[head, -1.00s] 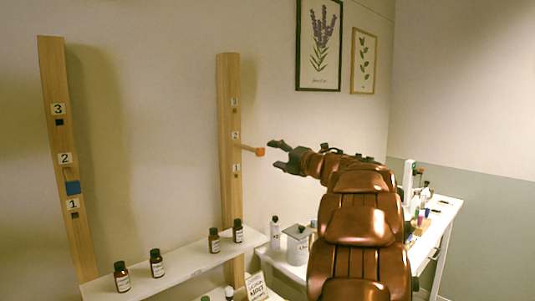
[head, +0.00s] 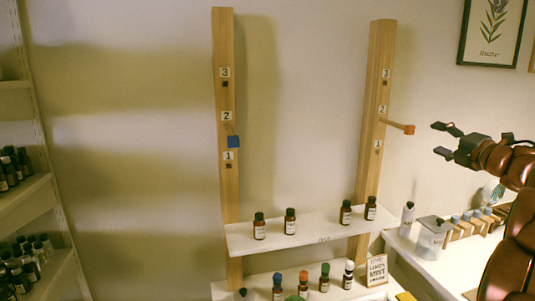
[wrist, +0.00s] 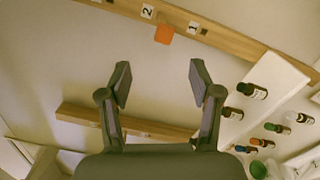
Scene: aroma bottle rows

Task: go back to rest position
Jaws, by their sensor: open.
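My gripper (head: 447,141) is at the right of the head view, open and empty, with its fingers pointing left. It is to the right of the orange-tipped peg (head: 409,129), with a gap between them. That peg stands out from the right wooden post (head: 381,60) near label 2. In the wrist view the two open fingers (wrist: 157,82) have nothing between them, and the orange peg end (wrist: 164,34) is beyond them. A blue-ended peg (head: 233,141) is on the left post (head: 224,60), between labels 2 and 1.
A white shelf (head: 325,229) between the posts carries several brown bottles. A lower shelf (head: 262,292) holds bottles with coloured caps. A bottle rack (head: 37,190) stands far left.

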